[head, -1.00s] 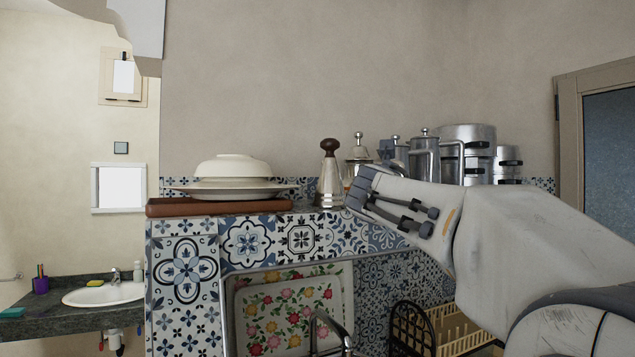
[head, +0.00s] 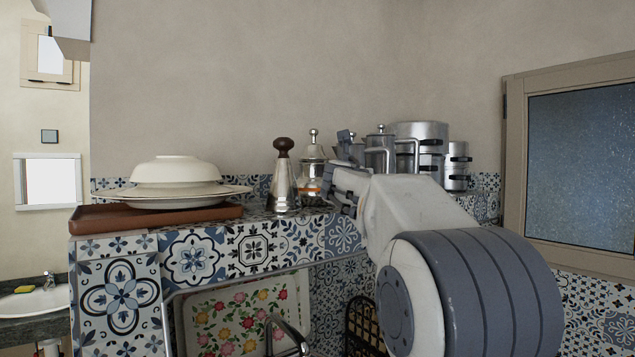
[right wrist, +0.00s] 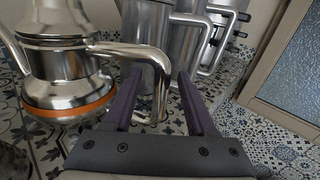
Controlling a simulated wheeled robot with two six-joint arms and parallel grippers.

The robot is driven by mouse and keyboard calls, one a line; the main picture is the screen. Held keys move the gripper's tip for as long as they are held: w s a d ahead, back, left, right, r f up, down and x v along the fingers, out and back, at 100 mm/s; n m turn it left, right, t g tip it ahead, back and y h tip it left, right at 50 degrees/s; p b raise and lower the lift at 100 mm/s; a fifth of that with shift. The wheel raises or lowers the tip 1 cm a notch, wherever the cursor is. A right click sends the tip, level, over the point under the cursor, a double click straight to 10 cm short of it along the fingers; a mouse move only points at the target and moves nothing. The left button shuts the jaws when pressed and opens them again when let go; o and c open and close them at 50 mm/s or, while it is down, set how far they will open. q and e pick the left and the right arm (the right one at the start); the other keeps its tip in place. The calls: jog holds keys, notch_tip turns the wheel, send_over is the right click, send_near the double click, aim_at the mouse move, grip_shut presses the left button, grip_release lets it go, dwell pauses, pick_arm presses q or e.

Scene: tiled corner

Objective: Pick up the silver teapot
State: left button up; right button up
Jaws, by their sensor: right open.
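The silver teapot (head: 313,163) has a knobbed lid and an orange band. It stands on the tiled counter in the head view, right of the wood-topped silver mill. It fills the left of the right wrist view (right wrist: 66,62), with its bent silver handle (right wrist: 160,62) reaching to the right. My right gripper (head: 342,188) is at the teapot's right side. In the right wrist view its two purple fingers (right wrist: 160,104) are apart, and the lower end of the handle appears between them. Contact cannot be told. My left gripper is not in view.
The mill (head: 283,180) stands left of the teapot. Silver canisters (head: 379,152) and stacked pots (head: 421,142) crowd behind and right of my gripper. White bowls and plates (head: 176,172) sit on a brown tray (head: 100,219). A faucet (head: 287,335) is below the counter edge.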

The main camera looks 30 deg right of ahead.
jog(key=shift+p+x, duration=0.35)
jog(key=shift+x, duration=1)
grip_shut()
dwell(0.3)
